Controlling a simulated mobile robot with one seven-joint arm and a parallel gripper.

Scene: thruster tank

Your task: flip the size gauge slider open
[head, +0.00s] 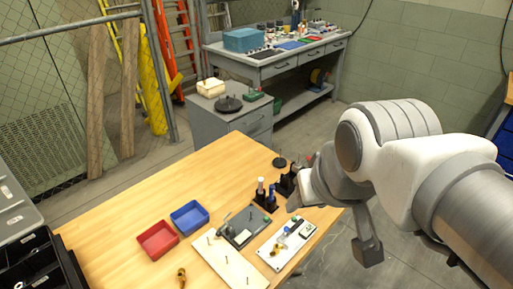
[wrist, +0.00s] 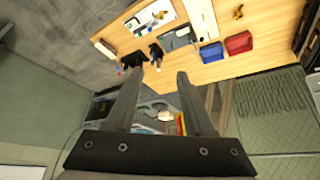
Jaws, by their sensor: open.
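A white board (head: 287,243) with a blue-and-yellow part and a small dark green-lit unit lies at the table's front right edge. It also shows in the wrist view (wrist: 154,18), upside down. I cannot tell for sure which part is the size gauge slider or how it is set. A grey plate (head: 242,230) with a lever-like fitting lies left of it; the wrist view shows it too (wrist: 178,39). My gripper (wrist: 160,78) is open and empty, apart from the table and boards. In the head view my arm hides most of it.
A red bin (head: 157,240) and blue bin (head: 190,217) stand left on the wooden table (head: 150,195). Black holders (head: 265,201) with upright tools stand behind the boards, near my arm. A pale pegged board (head: 225,262) lies in front. The table's left part is clear.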

